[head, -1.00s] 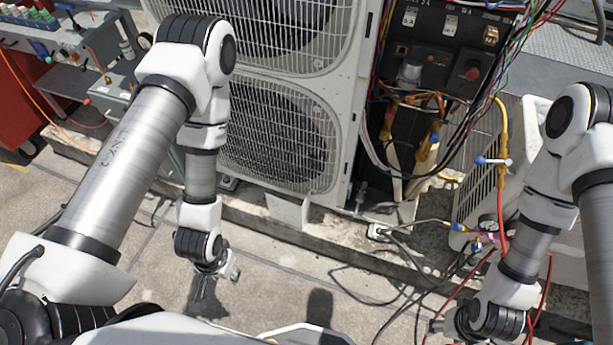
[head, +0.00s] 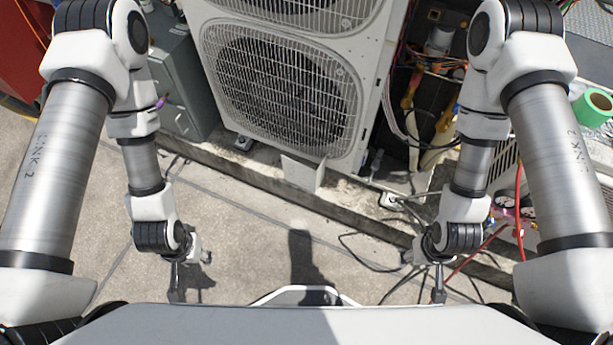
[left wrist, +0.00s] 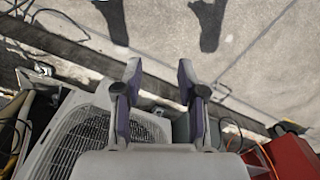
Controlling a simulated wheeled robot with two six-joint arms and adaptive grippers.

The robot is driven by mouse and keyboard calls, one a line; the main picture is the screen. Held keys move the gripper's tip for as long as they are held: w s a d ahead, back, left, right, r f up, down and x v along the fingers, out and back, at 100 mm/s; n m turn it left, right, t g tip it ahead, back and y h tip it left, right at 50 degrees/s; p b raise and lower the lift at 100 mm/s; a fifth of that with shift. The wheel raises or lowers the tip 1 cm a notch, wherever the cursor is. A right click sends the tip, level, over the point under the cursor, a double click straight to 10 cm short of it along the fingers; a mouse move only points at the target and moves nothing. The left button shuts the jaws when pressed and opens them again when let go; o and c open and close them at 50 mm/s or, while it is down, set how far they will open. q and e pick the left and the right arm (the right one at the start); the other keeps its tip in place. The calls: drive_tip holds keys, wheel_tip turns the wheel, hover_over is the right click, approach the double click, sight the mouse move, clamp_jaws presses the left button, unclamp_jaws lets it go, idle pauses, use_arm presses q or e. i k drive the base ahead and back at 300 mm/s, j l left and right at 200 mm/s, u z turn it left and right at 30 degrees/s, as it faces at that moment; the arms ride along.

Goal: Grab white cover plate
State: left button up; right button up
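A small white plate (head: 303,172) stands upright against the foot of the condenser, below its lower fan grille; it may be the cover plate. My left gripper (head: 190,274) hangs over the pavement, left of the plate and nearer to me. In the left wrist view, its two fingers (left wrist: 158,80) are spread, with nothing held between them. My right gripper (head: 424,274) hangs to the right of the plate, also nearer to me. Its fingers look spread and empty. Neither gripper touches the plate.
The white condenser (head: 285,95) stands behind the plate on a concrete ledge. An open electrical panel with wires (head: 435,70) is at its right. Cables and a red hose (head: 519,205) lie around my right gripper. Pavement (head: 245,240) between the grippers is mostly clear.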

sight(309, 179)
drive_tip(key=i+j+z, duration=0.75)
drive_tip(key=i+l, duration=0.1)
